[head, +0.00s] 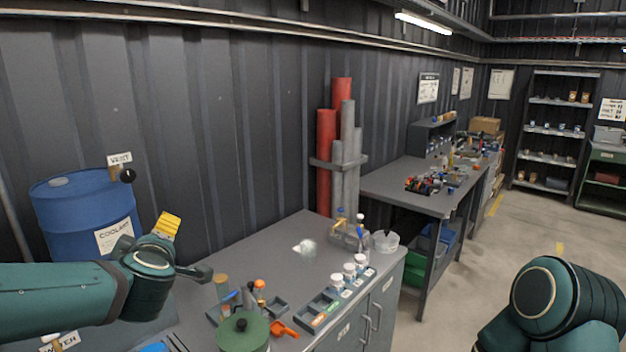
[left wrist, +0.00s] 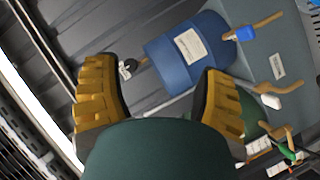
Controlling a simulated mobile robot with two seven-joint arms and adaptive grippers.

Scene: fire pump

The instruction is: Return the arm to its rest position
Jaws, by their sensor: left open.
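My left arm comes in from the left in the head view, above the end of the grey workbench (head: 255,252). Its gripper (head: 167,225) shows only as a yellow finger pad, raised in front of the blue coolant drum (head: 82,212). In the left wrist view my left gripper (left wrist: 160,72) has its two yellow fingers spread wide, with nothing held between them. The blue drum (left wrist: 188,50) lies beyond the fingers there, apart from them. Part of my right arm shows at the lower right of the head view; its gripper is out of sight.
A green pot (head: 243,332), an orange scoop (head: 284,329) and white-capped bottles (head: 348,270) stand on the workbench. A clear tub (head: 385,241) is near its far corner. Red and grey pipes (head: 338,150) stand behind. The floor (head: 470,270) at right is open.

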